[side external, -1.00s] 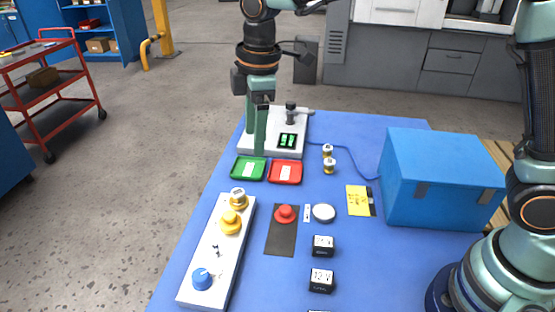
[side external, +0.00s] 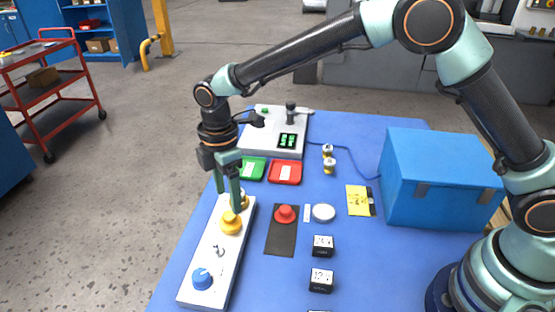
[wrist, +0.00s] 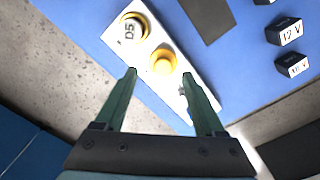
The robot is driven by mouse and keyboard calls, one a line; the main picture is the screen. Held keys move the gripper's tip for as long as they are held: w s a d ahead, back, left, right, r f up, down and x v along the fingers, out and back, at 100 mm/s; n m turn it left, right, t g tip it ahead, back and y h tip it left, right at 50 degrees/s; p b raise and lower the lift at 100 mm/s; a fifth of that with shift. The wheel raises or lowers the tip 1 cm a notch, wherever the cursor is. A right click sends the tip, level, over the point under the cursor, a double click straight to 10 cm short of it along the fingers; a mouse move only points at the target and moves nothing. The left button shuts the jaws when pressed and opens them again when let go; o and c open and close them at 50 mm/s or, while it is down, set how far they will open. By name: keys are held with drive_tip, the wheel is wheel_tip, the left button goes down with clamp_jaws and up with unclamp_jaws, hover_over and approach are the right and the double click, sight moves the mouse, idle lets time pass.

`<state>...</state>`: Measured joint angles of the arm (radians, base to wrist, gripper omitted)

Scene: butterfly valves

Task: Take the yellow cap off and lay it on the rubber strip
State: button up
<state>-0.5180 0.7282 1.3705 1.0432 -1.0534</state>
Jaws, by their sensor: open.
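The yellow cap (side external: 231,223) is a domed knob seated on the white panel (side external: 212,262). In the wrist view the yellow cap (wrist: 163,62) shows just ahead of and between my fingertips. My gripper (side external: 231,208) is open and empty, pointing down over the panel's far part. It also shows in the wrist view (wrist: 159,75), with both fingers spread. I cannot tell how high the fingertips are above the cap. The dark rubber strip (side external: 280,243) lies right of the panel, with a red cap (side external: 285,213) on its far end.
A yellow fitting labelled D5 (wrist: 135,27) sits beyond the yellow cap, partly hidden by my finger in the side view. The panel also bears a toggle (side external: 218,250) and a blue knob (side external: 201,279). Black boxes (side external: 322,280) stand right of the strip, whose near part is bare.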

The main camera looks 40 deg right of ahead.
sight(229, 215)
drive_tip(key=f, duration=0.5)
drive_tip(key=shift+s+a, duration=0.25)
clamp_jaws()
